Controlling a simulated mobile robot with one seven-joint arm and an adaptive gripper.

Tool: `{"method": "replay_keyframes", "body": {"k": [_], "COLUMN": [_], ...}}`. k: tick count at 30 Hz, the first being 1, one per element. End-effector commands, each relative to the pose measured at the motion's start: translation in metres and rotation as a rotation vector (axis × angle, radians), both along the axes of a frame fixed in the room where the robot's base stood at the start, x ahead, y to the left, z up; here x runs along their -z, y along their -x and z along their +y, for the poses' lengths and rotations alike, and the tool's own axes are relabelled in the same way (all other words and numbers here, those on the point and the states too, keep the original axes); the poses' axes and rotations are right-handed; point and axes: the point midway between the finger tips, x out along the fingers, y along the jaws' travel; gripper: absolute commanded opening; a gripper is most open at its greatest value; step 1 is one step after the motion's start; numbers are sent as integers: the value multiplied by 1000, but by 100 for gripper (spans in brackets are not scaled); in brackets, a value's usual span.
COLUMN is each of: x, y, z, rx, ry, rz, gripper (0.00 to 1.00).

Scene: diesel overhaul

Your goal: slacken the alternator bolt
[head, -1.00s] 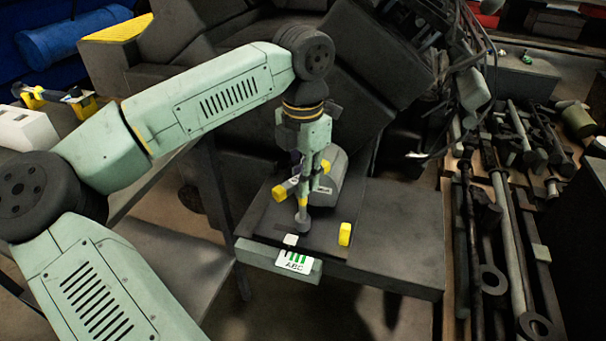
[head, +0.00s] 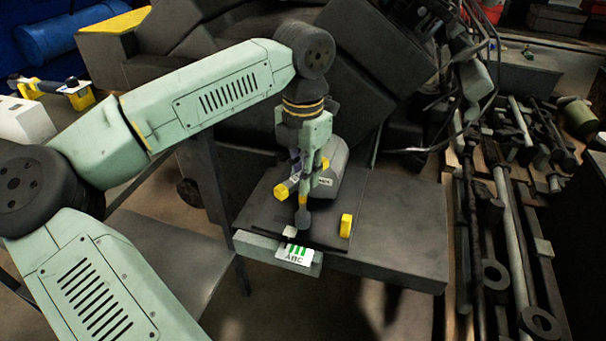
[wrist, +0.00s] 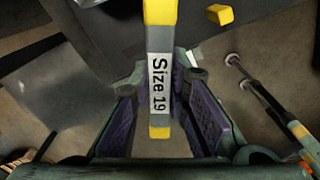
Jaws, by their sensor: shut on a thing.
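My gripper (head: 304,168) is shut on a bar-shaped tool with yellow ends and a white label reading "Size 19"; this tool (wrist: 160,75) stands between the fingers in the wrist view. In the head view the tool (head: 282,190) is held low over a dark bench plate, in front of a grey cylindrical body (head: 337,160), which may be the alternator. A dark narrow part (head: 303,215) shows below the gripper; I cannot tell whether it belongs to the tool or the bench. The alternator bolt cannot be made out.
A yellow block (head: 346,225) stands on the bench plate (head: 395,240), right of my gripper. Long rods and tools (head: 500,215) lie at the right. Large dark machinery (head: 375,55) rises behind.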

Motion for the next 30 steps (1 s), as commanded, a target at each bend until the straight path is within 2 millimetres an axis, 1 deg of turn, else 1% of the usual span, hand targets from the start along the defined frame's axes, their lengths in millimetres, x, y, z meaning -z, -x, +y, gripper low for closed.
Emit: {"method": "replay_keyframes", "body": {"k": [2,21,25,30], "x": [3,2,-2,-3], "y": [0,0,0,0], "z": [1,1,0,0], "rx": [-124,-1273,-1486,-1753], "ry": [-3,-2,1,1], "rz": [-3,-6,0,-1], "gripper": [0,0,0,0]}}
